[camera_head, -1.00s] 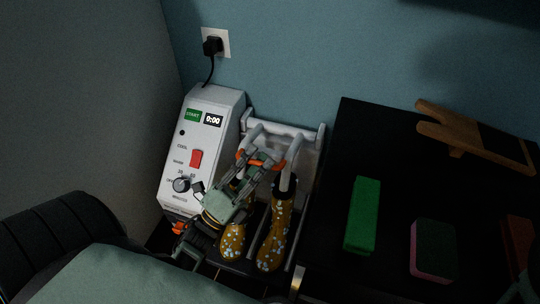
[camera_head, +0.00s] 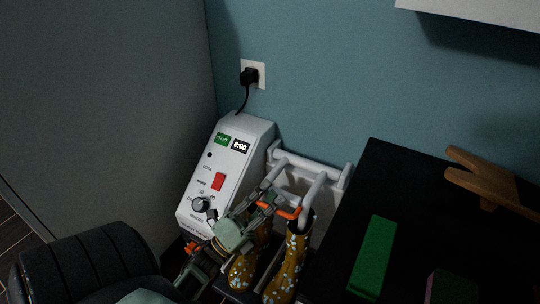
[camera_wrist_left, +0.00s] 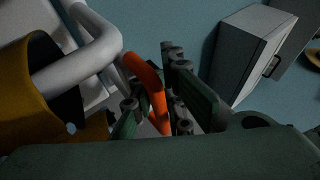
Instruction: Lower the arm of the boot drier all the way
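The white boot drier (camera_head: 234,158) stands against the wall. It has a sloped control panel with a red switch, a dial and a display reading 0:00. White bent tubes (camera_head: 313,190) rise beside the panel; they also show in the left wrist view (camera_wrist_left: 84,58). My left gripper (camera_head: 276,203) is at the tubes, just above the boots. In the left wrist view, an orange bent piece (camera_wrist_left: 150,88) lies between its dark fingers; whether they press on it is unclear. My right gripper is out of view.
A black table (camera_head: 375,165) stands right of the drier, with a green block (camera_head: 373,257), a pink-edged sponge (camera_head: 438,287) and a wooden boot jack (camera_head: 490,178). A plug (camera_head: 249,76) sits in the wall socket. A grey wall closes off the left.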

